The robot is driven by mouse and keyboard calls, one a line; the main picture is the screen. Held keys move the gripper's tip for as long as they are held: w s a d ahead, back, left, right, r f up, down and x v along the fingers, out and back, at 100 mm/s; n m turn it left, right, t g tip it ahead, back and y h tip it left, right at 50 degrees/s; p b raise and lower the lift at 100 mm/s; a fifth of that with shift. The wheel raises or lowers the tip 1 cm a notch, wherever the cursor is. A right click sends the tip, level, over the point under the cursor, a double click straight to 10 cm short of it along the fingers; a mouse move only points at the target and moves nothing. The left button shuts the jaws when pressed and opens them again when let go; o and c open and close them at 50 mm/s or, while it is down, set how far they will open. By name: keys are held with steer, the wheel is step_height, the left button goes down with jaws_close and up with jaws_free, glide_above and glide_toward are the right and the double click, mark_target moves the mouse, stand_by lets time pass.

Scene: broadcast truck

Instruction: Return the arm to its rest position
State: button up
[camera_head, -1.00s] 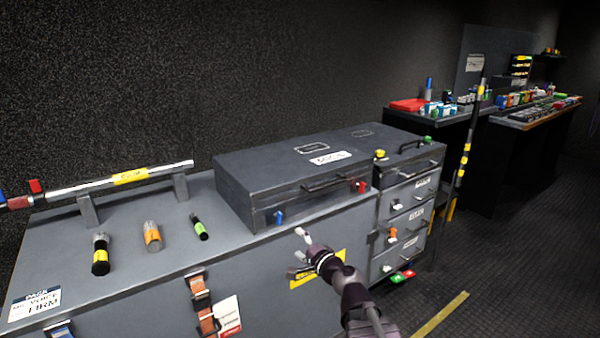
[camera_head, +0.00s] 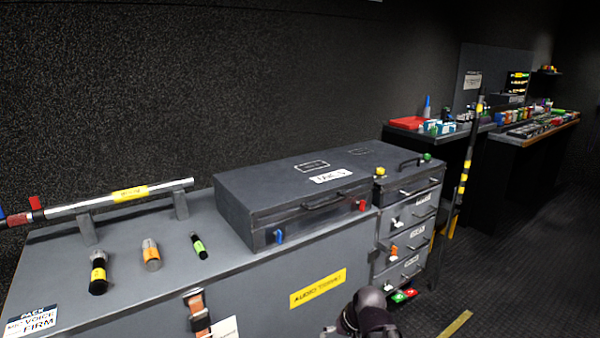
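My arm shows at the bottom edge of the head view, folded low in front of the grey cabinet (camera_head: 250,290). A dark rounded joint of it stands below the yellow cabinet label (camera_head: 318,288). Only a small pale piece of my gripper (camera_head: 328,332) shows at the lower frame edge. The rest of it is cut off, so its opening and anything between its fingers cannot be seen. The arm appears apart from the cabinet top.
A dark case (camera_head: 290,190) lies on the cabinet. Left of it are three short cylinders, including an orange-banded one (camera_head: 151,254), and a pole (camera_head: 120,197) on supports. A drawer unit (camera_head: 410,225) stands right, with a leaning striped pole (camera_head: 466,165). Floor (camera_head: 520,260) at right is open.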

steer(key=s+d+f+g+h, duration=0.2)
steer(key=s+d+h, duration=0.15)
steer(key=d, duration=0.25)
step_height(320, 180, up, 29)
steer(key=d+p, duration=0.1)
steer(key=p, duration=2.7)
steer(key=shift+s+r+g+p, duration=0.15)
steer(key=shift+s+g+p, duration=0.15)
steer(key=shift+s+p, duration=0.1)
steer(key=shift+d, duration=0.1)
